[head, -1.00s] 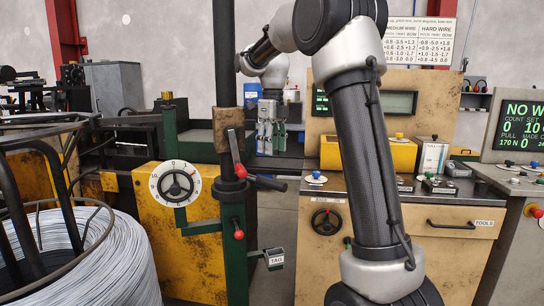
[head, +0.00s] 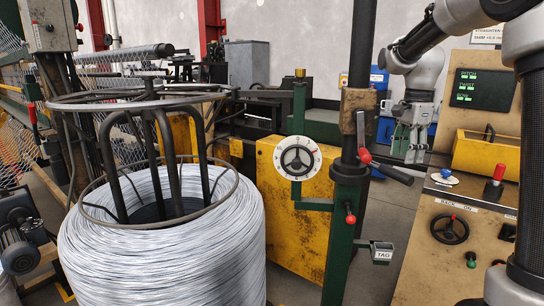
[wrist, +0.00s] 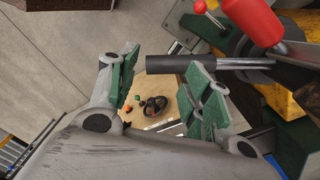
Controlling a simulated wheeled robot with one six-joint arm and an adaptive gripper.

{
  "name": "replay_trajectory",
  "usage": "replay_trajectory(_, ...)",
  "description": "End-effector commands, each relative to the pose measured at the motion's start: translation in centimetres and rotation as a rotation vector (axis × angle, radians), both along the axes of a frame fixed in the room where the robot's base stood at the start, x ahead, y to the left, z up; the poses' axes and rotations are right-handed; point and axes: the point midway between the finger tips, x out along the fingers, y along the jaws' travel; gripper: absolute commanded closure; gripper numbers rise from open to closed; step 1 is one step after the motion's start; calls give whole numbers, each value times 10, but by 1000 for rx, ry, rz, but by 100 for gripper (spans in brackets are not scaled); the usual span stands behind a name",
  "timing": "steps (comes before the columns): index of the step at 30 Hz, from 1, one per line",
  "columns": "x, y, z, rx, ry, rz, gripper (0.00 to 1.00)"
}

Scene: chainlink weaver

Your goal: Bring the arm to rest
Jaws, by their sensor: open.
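My gripper (head: 409,143) hangs at the end of my raised arm at the upper right of the head view, behind and right of the dark post. In the wrist view my gripper (wrist: 160,92) is open, its two green-padded fingers apart with nothing between them. A dark lever bar (wrist: 208,64) shows close beyond the right finger in the wrist view. Whether it touches the finger I cannot tell.
A large wire coil (head: 165,240) on a black stand fills the left front. A wooden-coloured cabinet (head: 455,275) stands right.

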Motion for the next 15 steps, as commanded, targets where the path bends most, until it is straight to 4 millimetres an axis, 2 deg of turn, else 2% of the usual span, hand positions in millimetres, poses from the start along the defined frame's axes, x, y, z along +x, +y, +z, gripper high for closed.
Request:
replay_trajectory(5, -70, 5, -3, -20, -50, 607, 51)
replay_trajectory(9, -144, 9, -6, -71, -110, 1083, 51)
replay_trajectory(12, -195, 12, -12, -121, -151, 1316, 51)
replay_trajectory(15, -237, 15, -20, -169, -190, 1416, 51)
